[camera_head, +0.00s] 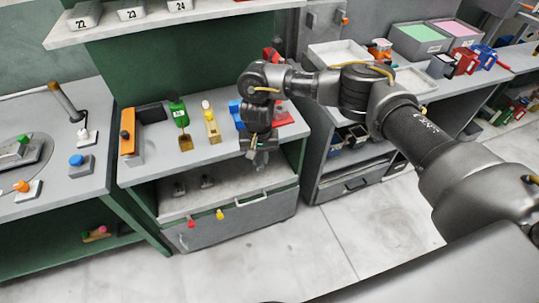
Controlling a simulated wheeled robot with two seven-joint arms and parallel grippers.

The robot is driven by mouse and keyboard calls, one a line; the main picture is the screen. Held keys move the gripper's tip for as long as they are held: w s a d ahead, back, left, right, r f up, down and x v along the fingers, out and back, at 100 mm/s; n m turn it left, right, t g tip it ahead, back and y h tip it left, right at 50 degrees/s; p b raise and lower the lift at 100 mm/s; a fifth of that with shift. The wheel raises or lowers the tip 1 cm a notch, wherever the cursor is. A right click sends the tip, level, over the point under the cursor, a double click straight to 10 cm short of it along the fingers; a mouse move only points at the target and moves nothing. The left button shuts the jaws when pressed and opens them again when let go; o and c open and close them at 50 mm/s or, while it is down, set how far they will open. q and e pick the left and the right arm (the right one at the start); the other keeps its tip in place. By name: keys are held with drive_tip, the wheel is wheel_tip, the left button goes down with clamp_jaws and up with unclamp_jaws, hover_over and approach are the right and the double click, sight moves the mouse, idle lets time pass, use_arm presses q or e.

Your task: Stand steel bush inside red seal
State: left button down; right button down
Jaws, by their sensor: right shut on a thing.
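My right gripper (260,157) hangs pointing down at the front edge of the grey bench, right of centre in its bay. It is shut on a small grey metal thing, which looks like the steel bush; the fingers hide most of it. A red piece (282,116) lies on the bench just behind and right of the gripper, partly hidden by my arm; I cannot tell whether it is the red seal. My left gripper is not in view.
On the bench (217,152) stand an orange-sided block (128,133), a green tool (178,112), a yellow piece (211,121) and a blue piece (236,113). Below is a grey drawer (245,218) with red and yellow knobs. White trays (335,55) sit on the right counter.

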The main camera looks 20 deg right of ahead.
drive_tip(key=s+d+f+n+b, duration=0.2)
drive_tip(key=s+d+f+n, duration=0.1)
drive_tip(key=s, duration=0.5)
drive_tip(key=s+d+f+n+b, duration=0.3)
drive_tip(key=s+d+n, duration=0.2)
drive_tip(key=s, duration=0.3)
drive_tip(key=shift+d+f+n, duration=0.3)
drive_tip(key=shift+d+n, duration=0.1)
drive_tip(key=shift+d, duration=0.45)
